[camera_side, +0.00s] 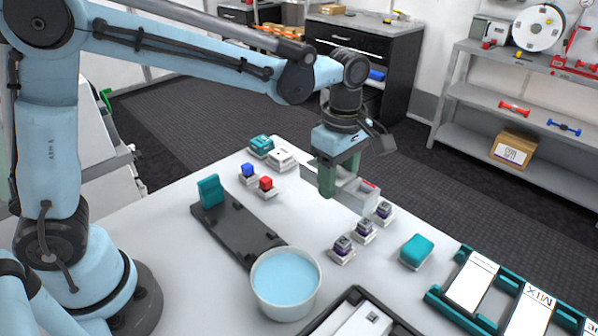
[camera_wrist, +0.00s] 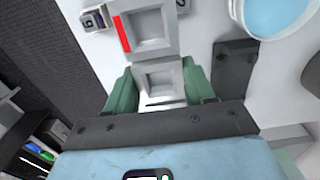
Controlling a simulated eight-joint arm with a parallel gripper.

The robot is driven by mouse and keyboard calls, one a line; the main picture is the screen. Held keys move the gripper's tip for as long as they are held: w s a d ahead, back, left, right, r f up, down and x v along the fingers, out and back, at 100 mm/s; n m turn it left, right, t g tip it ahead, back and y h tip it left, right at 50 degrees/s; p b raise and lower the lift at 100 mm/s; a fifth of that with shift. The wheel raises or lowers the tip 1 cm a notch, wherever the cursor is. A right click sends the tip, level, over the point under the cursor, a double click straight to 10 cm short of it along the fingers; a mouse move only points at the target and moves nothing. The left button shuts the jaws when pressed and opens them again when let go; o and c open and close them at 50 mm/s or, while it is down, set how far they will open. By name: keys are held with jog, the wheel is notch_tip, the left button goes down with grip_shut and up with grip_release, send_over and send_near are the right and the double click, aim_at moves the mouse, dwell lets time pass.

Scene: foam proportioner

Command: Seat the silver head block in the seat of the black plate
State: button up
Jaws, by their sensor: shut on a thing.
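The silver head block (camera_side: 362,196) is a long grey piece with square hollows and a red stripe. My gripper (camera_side: 338,182) has its green fingers shut on the block. In the wrist view the fingers (camera_wrist: 160,88) are on either side of one hollow, and the block (camera_wrist: 148,48) extends away from them. The side view does not clearly show how far it is above the table. The black plate (camera_side: 240,232) lies on the table to the left of the block, with a teal upright piece at its far end. Part of the plate (camera_wrist: 234,66) shows at right in the wrist view. I cannot make out its seat.
A tub of blue liquid (camera_side: 286,280) stands at the plate's near end. Several small dark cubes on white bases (camera_side: 363,232) are near the block. A teal block (camera_side: 417,248) and teal rack (camera_side: 483,318) are at right.

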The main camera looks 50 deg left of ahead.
jog(key=shift+s+a+r, duration=0.15)
jog(key=shift+s+a, duration=0.05)
jog(key=shift+s, duration=0.15)
jog(key=s+a+f, duration=0.1)
jog(key=s+a, duration=0.5)
jog(key=a, duration=0.1)
send_over(241, 229)
notch_tip(241, 229, down, 3)
jog(key=shift+d+r, duration=0.1)
jog(key=shift+f, duration=2.3)
jog(key=shift+f, duration=0.2)
jog(key=shift+f, duration=0.35)
